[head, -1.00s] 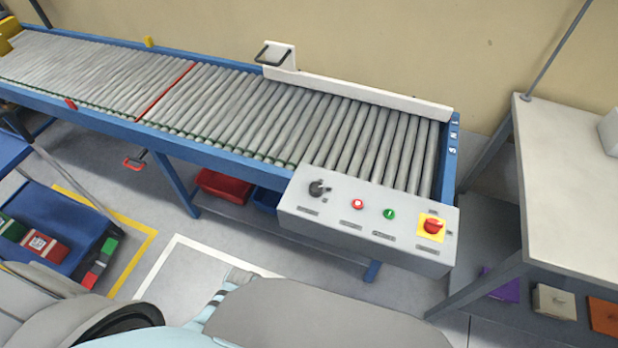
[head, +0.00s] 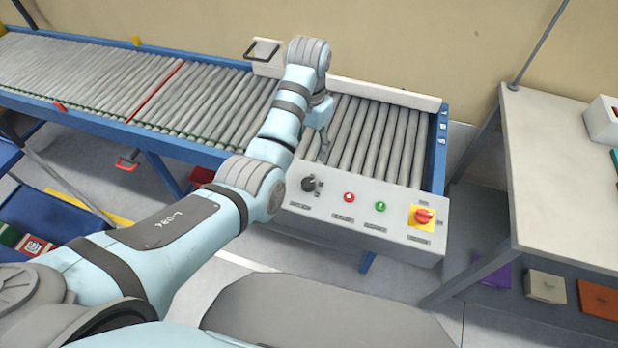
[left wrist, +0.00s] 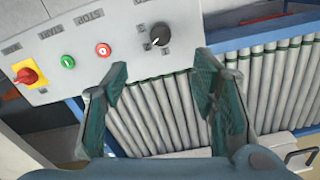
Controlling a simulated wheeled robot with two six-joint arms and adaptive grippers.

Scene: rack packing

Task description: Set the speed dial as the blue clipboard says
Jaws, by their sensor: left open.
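The speed dial (head: 308,184) is a black knob at the left end of the grey control panel (head: 345,225). In the left wrist view, the dial (left wrist: 159,34) shows at the top middle with its scale marks, too small to read surely. My left gripper (head: 323,150) hangs over the rollers just behind the panel, near the dial. In the left wrist view, its two fingers (left wrist: 160,66) are apart with nothing between them, and the dial lies beyond their tips. No blue clipboard can be made out. My right gripper is not in view.
The panel also bears a red button (head: 349,197), a green button (head: 381,206) and a red switch on yellow (head: 423,216). The roller conveyor (head: 390,145) has a white rear guard (head: 385,93). A pale table (head: 560,170) stands at the right.

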